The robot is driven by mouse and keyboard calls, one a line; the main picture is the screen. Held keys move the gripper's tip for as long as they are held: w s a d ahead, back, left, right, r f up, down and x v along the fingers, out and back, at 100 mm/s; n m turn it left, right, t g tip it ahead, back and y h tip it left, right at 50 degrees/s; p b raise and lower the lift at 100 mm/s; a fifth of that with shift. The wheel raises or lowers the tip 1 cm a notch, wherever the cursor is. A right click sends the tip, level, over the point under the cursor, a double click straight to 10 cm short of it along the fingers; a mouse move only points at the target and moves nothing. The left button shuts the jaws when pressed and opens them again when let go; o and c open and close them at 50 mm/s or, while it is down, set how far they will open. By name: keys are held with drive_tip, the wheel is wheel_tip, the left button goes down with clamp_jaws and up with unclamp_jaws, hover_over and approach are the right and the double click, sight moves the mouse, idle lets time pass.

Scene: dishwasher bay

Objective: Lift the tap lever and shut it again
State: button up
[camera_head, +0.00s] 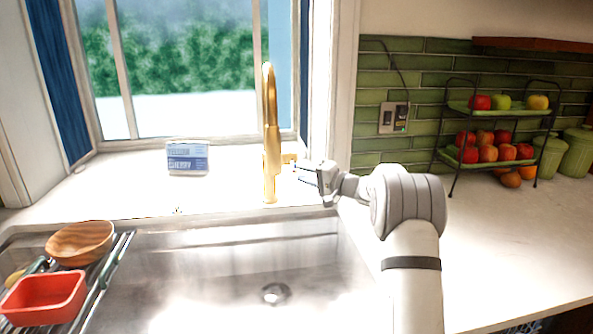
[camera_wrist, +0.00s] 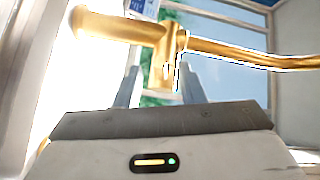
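The gold tap (camera_head: 271,130) stands upright behind the sink, in front of the window. Its short gold lever (camera_head: 289,158) sticks out on the right side of the column. My gripper (camera_head: 308,174) is just right of the lever, reaching toward it from the right. In the wrist view the tap (camera_wrist: 115,27) runs across the top, and the lever (camera_wrist: 166,68) points down toward my gripper (camera_wrist: 162,80). The two fingers are apart, with the lever's end showing between them. I cannot tell whether either finger touches it.
The steel sink (camera_head: 230,250) lies in front of the tap. A red tub (camera_head: 42,299) and a wooden bowl (camera_head: 81,243) are on a rack at left. A small box (camera_head: 187,158) stands on the sill. A two-tier fruit stand (camera_head: 497,107) is at right.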

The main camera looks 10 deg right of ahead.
sight(294, 170)
drive_tip(key=shift+x, duration=1.95)
clamp_jaws()
